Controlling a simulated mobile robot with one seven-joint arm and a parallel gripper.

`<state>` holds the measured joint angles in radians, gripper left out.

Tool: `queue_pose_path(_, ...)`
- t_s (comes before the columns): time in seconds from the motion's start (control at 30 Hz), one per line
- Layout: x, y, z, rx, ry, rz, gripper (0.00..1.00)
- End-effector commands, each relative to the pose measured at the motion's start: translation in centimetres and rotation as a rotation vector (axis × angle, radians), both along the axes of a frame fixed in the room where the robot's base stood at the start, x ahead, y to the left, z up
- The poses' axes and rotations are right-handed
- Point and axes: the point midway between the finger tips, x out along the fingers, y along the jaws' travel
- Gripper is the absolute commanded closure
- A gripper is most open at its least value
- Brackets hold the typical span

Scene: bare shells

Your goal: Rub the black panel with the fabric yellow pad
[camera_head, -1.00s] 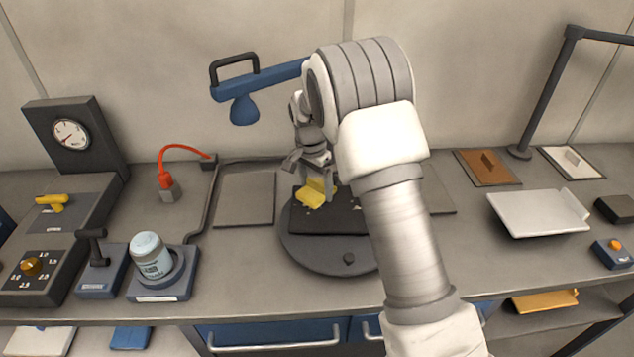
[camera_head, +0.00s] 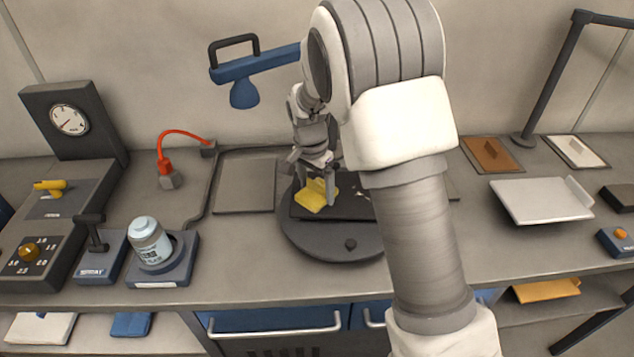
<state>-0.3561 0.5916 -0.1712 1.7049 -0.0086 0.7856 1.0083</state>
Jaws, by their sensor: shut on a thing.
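The yellow fabric pad (camera_head: 312,197) lies at the left part of the black panel (camera_head: 347,207). The panel rests on a dark round turntable (camera_head: 322,243) and has pale marks near its middle; its right part is hidden behind my arm. My gripper (camera_head: 318,188) points down over the panel and is shut on the yellow pad. The pad's lower face seems to be at the panel's surface, but I cannot tell whether it presses on it.
A jar (camera_head: 149,242) stands on a blue-grey base at the left. A blue lamp-like arm (camera_head: 255,75) hangs behind my gripper. A white tray (camera_head: 543,200) sits to the right. A flat grey plate (camera_head: 246,185) lies left of the turntable.

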Motion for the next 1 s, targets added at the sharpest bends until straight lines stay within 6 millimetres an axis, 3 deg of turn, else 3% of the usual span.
queue_pose_path(0.63, -4.0, 0.4, 0.0, 0.000, 0.003, 0.001, 0.58)
queue_pose_path(1.0, -4.2, 0.4, 0.1, -0.001, 0.001, 0.001, 0.58)
